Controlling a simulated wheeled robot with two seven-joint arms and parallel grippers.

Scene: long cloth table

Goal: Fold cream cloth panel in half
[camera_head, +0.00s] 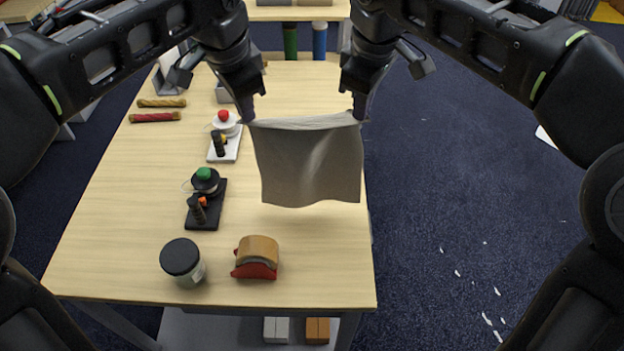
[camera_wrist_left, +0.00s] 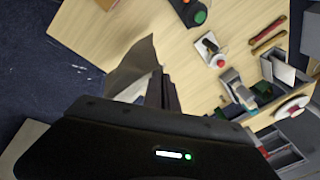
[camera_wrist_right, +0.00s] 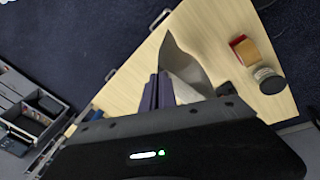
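The cream cloth panel (camera_head: 308,168) hangs in the air above the right part of the table, its top edge stretched between my two grippers and its lower edge loose. My left gripper (camera_head: 249,118) is shut on the cloth's top left corner. My right gripper (camera_head: 359,115) is shut on its top right corner. The cloth also shows beyond the fingers in the left wrist view (camera_wrist_left: 134,68) and in the right wrist view (camera_wrist_right: 185,68). I cannot tell whether its lower edge touches the table.
Left of the cloth stand a white device with a red knob (camera_head: 224,140) and a black device with a green knob (camera_head: 205,200). A black-lidded jar (camera_head: 183,262) and a tape dispenser (camera_head: 256,258) sit near the front. Two rolled bundles (camera_head: 156,116) lie at left.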

